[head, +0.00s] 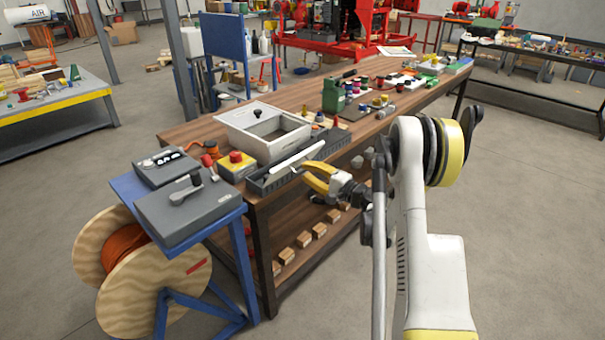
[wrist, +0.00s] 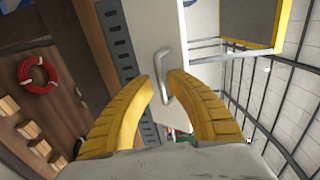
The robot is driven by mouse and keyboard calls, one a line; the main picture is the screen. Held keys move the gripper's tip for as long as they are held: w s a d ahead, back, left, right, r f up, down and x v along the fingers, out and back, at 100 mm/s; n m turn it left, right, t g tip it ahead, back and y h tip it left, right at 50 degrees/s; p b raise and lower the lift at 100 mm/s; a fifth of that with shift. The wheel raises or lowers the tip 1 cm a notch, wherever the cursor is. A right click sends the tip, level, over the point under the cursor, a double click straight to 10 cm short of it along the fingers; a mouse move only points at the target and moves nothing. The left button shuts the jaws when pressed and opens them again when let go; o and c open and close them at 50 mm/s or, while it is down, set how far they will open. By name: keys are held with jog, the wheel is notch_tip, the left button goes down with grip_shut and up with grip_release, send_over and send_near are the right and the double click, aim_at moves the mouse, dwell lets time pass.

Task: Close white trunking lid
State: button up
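The white trunking lid (head: 297,157) is a narrow strip raised at a tilt over the dark grey slotted trunking (head: 258,184) at the bench's front edge. In the wrist view the lid (wrist: 150,28) fills the upper middle, with a bent grey handle (wrist: 160,60) on its face. The slotted trunking wall (wrist: 118,45) runs along its left side. My gripper (head: 304,172) is at the lid's near side. Its yellow fingers (wrist: 161,86) are parted around the handle, with a visible gap on the left. Whether the right finger touches the handle is unclear.
A grey-white open box (head: 262,130) stands behind the trunking. A yellow box with a red button (head: 236,164) sits to its left. Grey switch boxes (head: 188,207) stand on a blue stand at the left. Bottles and small parts lie farther along the bench.

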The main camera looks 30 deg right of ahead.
jog(key=shift+x, duration=1.05)
jog(key=shift+c, duration=0.4)
grip_shut()
